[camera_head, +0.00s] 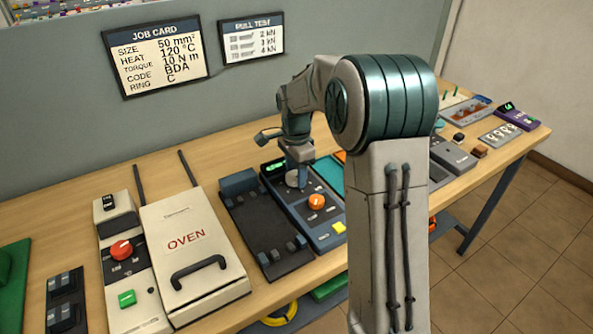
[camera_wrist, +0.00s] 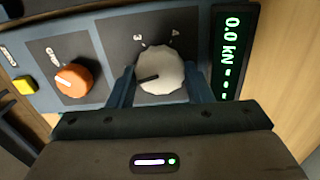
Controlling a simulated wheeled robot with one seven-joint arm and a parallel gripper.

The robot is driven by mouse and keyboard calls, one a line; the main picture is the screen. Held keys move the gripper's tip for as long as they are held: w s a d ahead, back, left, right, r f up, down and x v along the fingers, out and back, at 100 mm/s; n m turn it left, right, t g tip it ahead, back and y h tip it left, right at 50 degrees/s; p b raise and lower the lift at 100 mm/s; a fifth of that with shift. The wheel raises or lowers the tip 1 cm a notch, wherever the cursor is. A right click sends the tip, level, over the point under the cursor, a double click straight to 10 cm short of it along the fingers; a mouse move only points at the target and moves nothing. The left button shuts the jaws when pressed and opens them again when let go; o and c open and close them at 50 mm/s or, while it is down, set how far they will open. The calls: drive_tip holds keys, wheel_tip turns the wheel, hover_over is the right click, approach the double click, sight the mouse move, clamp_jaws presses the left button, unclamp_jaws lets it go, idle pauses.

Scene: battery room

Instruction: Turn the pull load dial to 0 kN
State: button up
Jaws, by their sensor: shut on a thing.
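The pull load dial (camera_wrist: 162,68) is a round off-white knob in the wrist view, with a dark pointer line toward its left and lower-left side. The printed marks 3 and 4 show beyond its far edge; other marks are hidden. My gripper (camera_wrist: 160,90) is shut on the dial, with one blue finger on each side. The green display (camera_wrist: 230,55) beside it reads 0.0 kN, with dashes after it. In the head view my gripper (camera_head: 296,176) reaches down onto the blue tester (camera_head: 325,240), partly hiding the pale dial.
An orange knob (camera_wrist: 73,80) and a yellow button (camera_wrist: 24,85) are on the same panel. A dark fixture (camera_head: 262,222) and an oven (camera_head: 190,240) stand to the left on the wooden bench. A job card (camera_head: 162,55) and a pull test card (camera_head: 252,40) hang behind.

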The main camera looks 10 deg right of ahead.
sight(295, 175)
drive_tip(key=n, duration=0.5)
drive_tip(key=shift+r+n+p, duration=0.1)
drive_tip(key=shift+n+p, duration=0.2)
drive_tip(key=shift+p, duration=0.05)
drive_tip(key=n, duration=0.5)
drive_tip(key=shift+w+p, duration=0.1)
drive_tip(key=shift+p, duration=0.25)
drive_tip(key=n, duration=0.5)
drive_tip(key=shift+a+n+p, duration=0.1)
drive_tip(key=shift+n+p, duration=0.25)
drive_tip(key=shift+n, duration=0.05)
drive_tip(key=n, duration=0.4)
drive_tip(key=shift+n+p, duration=0.35)
drive_tip(key=shift+n, duration=0.05)
drive_tip(key=o, duration=1)
wheel_tip(295, 175, up, 14)
drive_tip(key=shift+f, duration=0.15)
